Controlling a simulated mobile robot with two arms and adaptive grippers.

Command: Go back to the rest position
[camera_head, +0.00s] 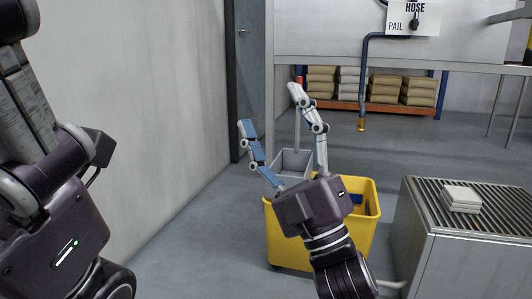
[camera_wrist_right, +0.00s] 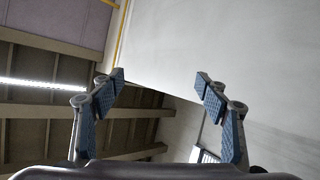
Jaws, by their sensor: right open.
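My right gripper (camera_head: 270,107) is raised in the middle of the head view, fingers pointing up and spread apart. Nothing is between them. In the right wrist view its two fingers (camera_wrist_right: 160,80) are also apart, with only wall and ceiling behind. My left arm and what looks like its gripper (camera_head: 40,150) fill the left edge of the head view, close to the camera and cut off by the frame. Whether its fingers are open cannot be told.
A yellow bucket (camera_head: 279,240) with a grey container (camera_head: 291,163) stands behind my right gripper. A ribbed metal bench (camera_head: 455,252) with white pieces (camera_head: 461,197) is at right. A table (camera_head: 335,55) and a shelf of sacks (camera_head: 385,90) are behind. A wall (camera_head: 150,110) is at left.

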